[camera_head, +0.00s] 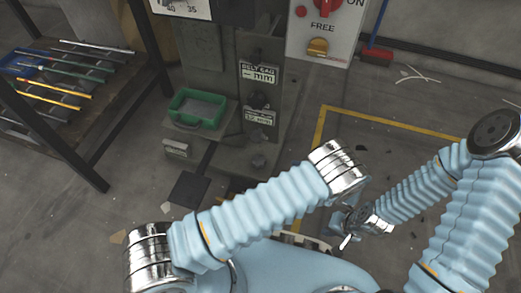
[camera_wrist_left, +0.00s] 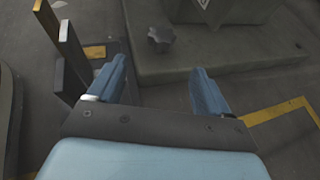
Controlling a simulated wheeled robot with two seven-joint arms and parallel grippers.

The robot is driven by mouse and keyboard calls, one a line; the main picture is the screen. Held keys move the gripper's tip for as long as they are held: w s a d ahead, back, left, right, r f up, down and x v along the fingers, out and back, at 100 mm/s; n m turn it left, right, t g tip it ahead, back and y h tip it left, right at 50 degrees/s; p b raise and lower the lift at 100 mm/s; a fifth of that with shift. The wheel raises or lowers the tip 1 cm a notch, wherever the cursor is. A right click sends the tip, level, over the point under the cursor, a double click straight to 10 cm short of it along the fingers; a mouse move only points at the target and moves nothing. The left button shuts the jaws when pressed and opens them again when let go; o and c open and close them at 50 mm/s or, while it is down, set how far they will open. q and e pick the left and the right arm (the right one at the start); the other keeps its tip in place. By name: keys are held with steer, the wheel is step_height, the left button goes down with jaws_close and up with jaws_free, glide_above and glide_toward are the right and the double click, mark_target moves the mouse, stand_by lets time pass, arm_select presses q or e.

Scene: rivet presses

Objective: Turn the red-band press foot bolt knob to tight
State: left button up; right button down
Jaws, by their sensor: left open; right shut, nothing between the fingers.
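In the left wrist view, a dark lobed knob (camera_wrist_left: 161,38) sits on the base plate (camera_wrist_left: 235,50) of a grey press. My left gripper (camera_wrist_left: 158,76) is open and empty. Its two blue fingers point toward the knob, one on each side in the picture, with the knob beyond the tips. No red band can be made out. My left gripper is hidden there behind my arm. My right gripper (camera_head: 347,228) is shut and empty, away from the press.
A green tray (camera_head: 180,120) stands on the press at left. A dark plate (camera_head: 189,189) lies on the floor before it. A rack with rods (camera_head: 60,70) is at far left. A control panel (camera_head: 320,30) is behind.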

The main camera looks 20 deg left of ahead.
mark_target(260, 162)
arm_select(q)
steer(key=x, duration=1.4)
steer(key=shift+w+a+r, duration=0.1)
steer(key=shift+w, duration=0.05)
steer(key=shift+p, duration=0.3)
steer(key=c, duration=1)
steer(key=m+t+h+p, duration=0.2)
steer(key=m+t, duration=0.1)
steer(key=m+t+p, duration=0.1)
steer(key=p, duration=0.1)
steer(key=shift+s+a+r+m+t+h, duration=0.2)
steer(key=shift+s+r+m+t+h, duration=0.1)
steer(key=shift+r+m+h, duration=0.1)
steer(key=shift+c, duration=0.2)
steer(key=shift+f+m+t+h+p, duration=0.25)
steer(key=shift+m+t+h+p, duration=0.05)
steer(key=shift+m+p, duration=0.1)
steer(key=shift+f, duration=0.1)
